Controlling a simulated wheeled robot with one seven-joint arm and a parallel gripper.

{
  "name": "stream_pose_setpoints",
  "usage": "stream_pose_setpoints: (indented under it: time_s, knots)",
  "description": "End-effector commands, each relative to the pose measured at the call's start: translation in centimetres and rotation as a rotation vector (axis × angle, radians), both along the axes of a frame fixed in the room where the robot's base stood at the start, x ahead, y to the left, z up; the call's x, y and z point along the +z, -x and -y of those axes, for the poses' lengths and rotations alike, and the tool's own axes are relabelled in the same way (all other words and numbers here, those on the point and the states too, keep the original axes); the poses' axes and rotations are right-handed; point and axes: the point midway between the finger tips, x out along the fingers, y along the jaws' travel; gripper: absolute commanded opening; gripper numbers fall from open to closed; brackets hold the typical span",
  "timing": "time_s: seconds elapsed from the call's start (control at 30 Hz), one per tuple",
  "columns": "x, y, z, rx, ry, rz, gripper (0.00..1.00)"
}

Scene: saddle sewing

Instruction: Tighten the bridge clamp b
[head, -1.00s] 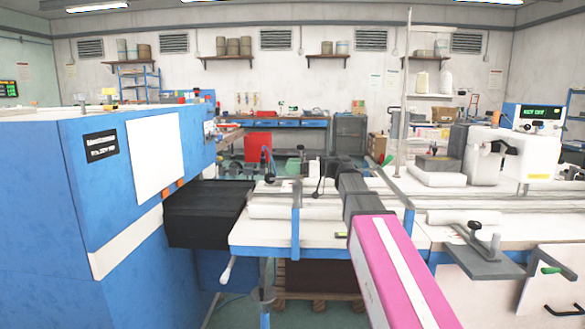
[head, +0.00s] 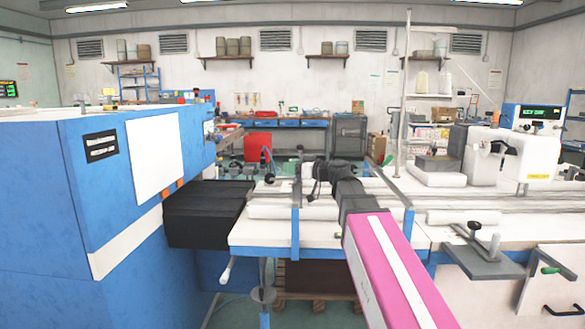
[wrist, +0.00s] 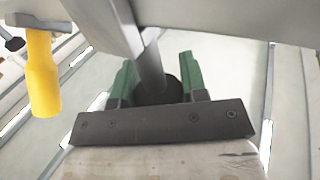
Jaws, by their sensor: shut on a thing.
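In the wrist view, the two green fingers of my gripper (wrist: 156,78) are on either side of a grey round clamp handle (wrist: 149,66) with a dark end, and are shut on it. A grey bar crosses above it and hides part of the handle. In the head view, my gripper (head: 311,178) is over the worktable beside the blue-grey clamp upright (head: 295,222). My own dark wrist hides the held part there. A second clamp upright (head: 408,221) stands to the right. No label shows which clamp is b.
A yellow handle (wrist: 42,78) hangs close at the left in the wrist view. The sewing machine (head: 512,158) stands at the right of the table. A black block (head: 207,213) and a blue cabinet (head: 80,220) are at the left. A grey bracket with knobs (head: 485,262) sticks out at front right.

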Motion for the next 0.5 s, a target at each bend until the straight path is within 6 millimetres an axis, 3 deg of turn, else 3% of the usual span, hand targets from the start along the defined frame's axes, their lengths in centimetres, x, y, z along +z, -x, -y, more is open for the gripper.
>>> stream_pose_setpoints:
  time_s: [0.5]
  knots:
    - [0.01, -0.36, 0.33, -0.311, 0.0, 0.0, 0.16]
